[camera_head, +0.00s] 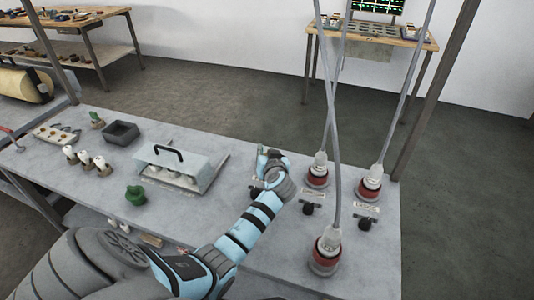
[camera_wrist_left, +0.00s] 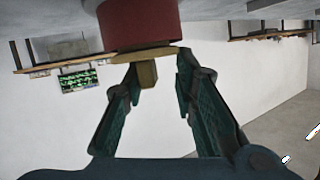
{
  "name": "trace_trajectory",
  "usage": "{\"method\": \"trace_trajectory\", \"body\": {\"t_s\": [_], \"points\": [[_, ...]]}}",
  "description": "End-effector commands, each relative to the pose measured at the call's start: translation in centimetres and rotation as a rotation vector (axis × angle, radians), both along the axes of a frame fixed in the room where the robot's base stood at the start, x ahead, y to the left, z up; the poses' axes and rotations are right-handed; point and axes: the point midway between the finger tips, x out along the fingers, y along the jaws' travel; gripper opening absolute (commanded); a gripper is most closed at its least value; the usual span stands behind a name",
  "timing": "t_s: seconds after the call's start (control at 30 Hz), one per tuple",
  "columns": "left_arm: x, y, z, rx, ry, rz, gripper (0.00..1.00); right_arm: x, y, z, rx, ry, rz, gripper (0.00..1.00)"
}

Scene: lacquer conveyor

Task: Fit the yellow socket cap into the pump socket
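In the left wrist view, which looks upside down, a yellow socket cap (camera_wrist_left: 148,74) shows as a block-shaped grip below a flat yellow flange. The flange lies against the end of a red pump socket (camera_wrist_left: 140,22), looking slightly tilted; I cannot tell how deep it sits. My left gripper (camera_wrist_left: 160,68) is open, with one finger on each side of the grip. The grip is close to the left finger, with a clear gap to the right one. In the head view my left gripper (camera_head: 268,156) hides the cap and socket. My right gripper is out of view.
Three red sockets with grey cabled plugs (camera_head: 317,172) (camera_head: 370,182) (camera_head: 326,252) stand to the right, cables rising. Small black valves (camera_head: 308,208) sit between them. A handled box (camera_head: 178,165), green knob (camera_head: 135,194) and dark tray (camera_head: 121,133) lie left on the grey table (camera_head: 195,218).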

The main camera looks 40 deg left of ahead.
Motion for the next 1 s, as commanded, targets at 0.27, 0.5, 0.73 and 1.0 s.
{"method": "trace_trajectory", "body": {"t_s": [0.27,0.5,0.73,1.0], "points": [[0.0,-0.1,-0.1,-0.002,0.003,-0.001,0.47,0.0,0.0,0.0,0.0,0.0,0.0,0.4],[-0.7,-0.9,0.2,-0.002,0.002,-0.003,0.47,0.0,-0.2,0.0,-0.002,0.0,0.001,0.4],[-4.5,-5.1,2.3,-0.007,0.0,-0.002,0.47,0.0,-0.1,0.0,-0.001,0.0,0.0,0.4],[-7.6,-8.2,4.0,-0.003,0.001,0.001,0.47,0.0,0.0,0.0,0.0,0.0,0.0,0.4]]}}
